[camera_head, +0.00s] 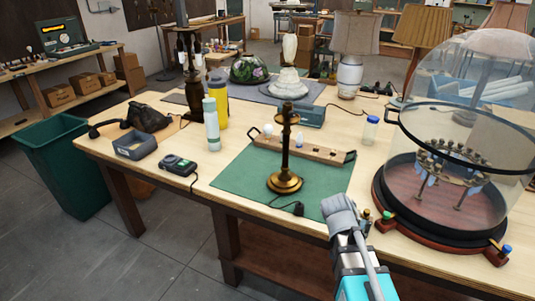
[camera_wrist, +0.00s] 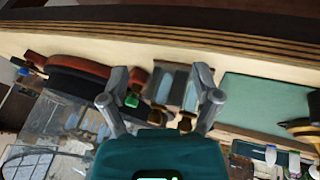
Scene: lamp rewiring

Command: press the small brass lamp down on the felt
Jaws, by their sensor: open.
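The small brass lamp (camera_head: 285,182) stands upright on the green felt (camera_head: 235,183) in the head view, with a round brass base and a dark stem. A dark cord with a plug lies by its base. My gripper (camera_head: 345,212) is at the felt's front right corner, to the right of the lamp and apart from it. In the wrist view my gripper (camera_wrist: 158,85) has its two fingers spread with nothing held between them. The felt (camera_wrist: 262,100) lies to their right. Part of the brass lamp base (camera_wrist: 305,127) shows at the right edge; the rest is cut off.
A glass dome on a dark red base (camera_head: 440,215) stands close to the right of my gripper. A wooden holder (camera_head: 315,150) lies behind the lamp. A green bottle (camera_head: 211,125), a yellow flask (camera_head: 221,100) and a black meter (camera_head: 178,165) are left. The felt's front left is clear.

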